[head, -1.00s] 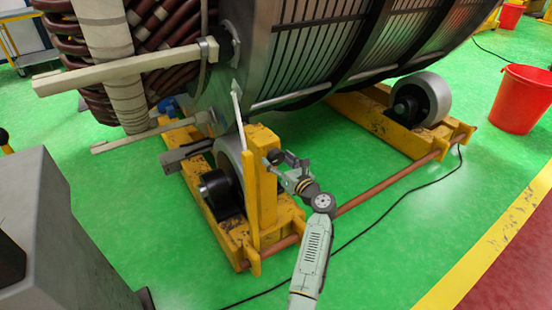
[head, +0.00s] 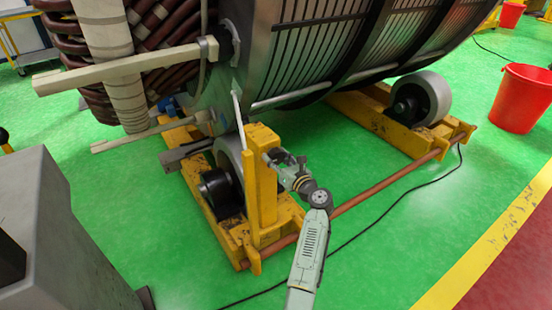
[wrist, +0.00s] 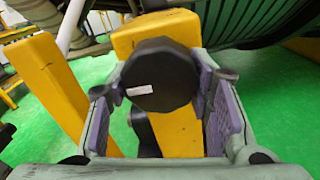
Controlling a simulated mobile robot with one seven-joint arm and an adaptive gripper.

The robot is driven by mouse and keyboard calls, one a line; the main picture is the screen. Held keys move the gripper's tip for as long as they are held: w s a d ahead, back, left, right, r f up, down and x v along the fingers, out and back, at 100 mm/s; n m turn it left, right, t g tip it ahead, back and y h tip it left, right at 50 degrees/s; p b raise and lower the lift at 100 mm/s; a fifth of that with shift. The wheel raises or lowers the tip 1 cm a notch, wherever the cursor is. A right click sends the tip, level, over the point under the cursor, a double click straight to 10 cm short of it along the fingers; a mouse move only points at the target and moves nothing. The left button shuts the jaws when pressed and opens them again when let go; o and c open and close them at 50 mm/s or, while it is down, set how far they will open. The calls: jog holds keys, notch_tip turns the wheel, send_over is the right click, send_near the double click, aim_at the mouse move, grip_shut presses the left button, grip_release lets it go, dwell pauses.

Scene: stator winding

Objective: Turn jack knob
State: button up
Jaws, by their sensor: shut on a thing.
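The jack knob (wrist: 160,76) is a black, many-sided disc with a small white label, seen face-on in the wrist view in front of a yellow post (wrist: 177,130). My gripper (wrist: 161,88) has one finger on each side of the knob, with purple pads at its edges, and is shut on it. In the head view my gripper (head: 276,158) is at the right side of the yellow post (head: 263,190). The knob is mostly hidden there by the fingers.
The large stator (head: 300,50) rests on yellow roller stands above and beside my gripper. A grey roller (head: 428,98) sits on the far stand. A copper-coloured bar (head: 385,187) and a black cable cross the green floor. A red bucket (head: 522,98) stands at the right.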

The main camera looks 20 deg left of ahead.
jog(key=shift+c, duration=1.3)
jog(key=shift+n, duration=0.3)
